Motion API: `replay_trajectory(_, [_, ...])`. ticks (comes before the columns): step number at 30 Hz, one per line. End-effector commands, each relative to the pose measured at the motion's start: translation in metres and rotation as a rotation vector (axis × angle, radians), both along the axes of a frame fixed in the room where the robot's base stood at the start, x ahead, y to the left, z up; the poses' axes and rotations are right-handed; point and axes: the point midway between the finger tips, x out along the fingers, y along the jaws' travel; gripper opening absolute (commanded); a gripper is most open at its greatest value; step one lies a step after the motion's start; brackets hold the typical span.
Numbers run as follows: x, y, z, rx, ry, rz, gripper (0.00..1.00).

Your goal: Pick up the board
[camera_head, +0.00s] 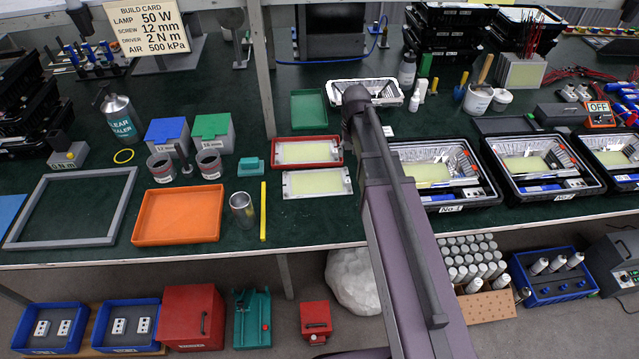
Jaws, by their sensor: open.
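Pale yellow board-like panels show in several places. One panel (306,152) lies in a red tray (337,163) at the middle of the green bench. Another panel (318,182), with silver ends, lies flat just in front of that tray. Similar panels (425,173) sit inside the black floodlight housings (447,205) to the right. I cannot tell which of these the task means. My arm reaches up across the picture from the lower right, and its dark joint hides part of the bench just right of the red tray. My gripper does not show.
An orange tray (178,239), a grey cylinder (242,210) and a yellow bar (263,212) stand left of the panels. A green tray (309,110) and a white-rimmed housing (392,101) lie behind. A grey frame (70,242) lies far left. Bare bench shows near the front edge.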

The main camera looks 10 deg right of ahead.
Motion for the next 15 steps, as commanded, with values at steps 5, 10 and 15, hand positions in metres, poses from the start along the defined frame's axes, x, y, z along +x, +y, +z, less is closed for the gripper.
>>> replay_trajectory(5, [0.000,0.000,-0.010,0.000,0.000,-0.001,0.69])
replay_trajectory(10, [0.000,-0.001,-0.023,0.000,0.000,-0.001,0.69])
replay_trajectory(15, [0.000,-0.001,-0.036,0.000,0.000,-0.001,0.69])
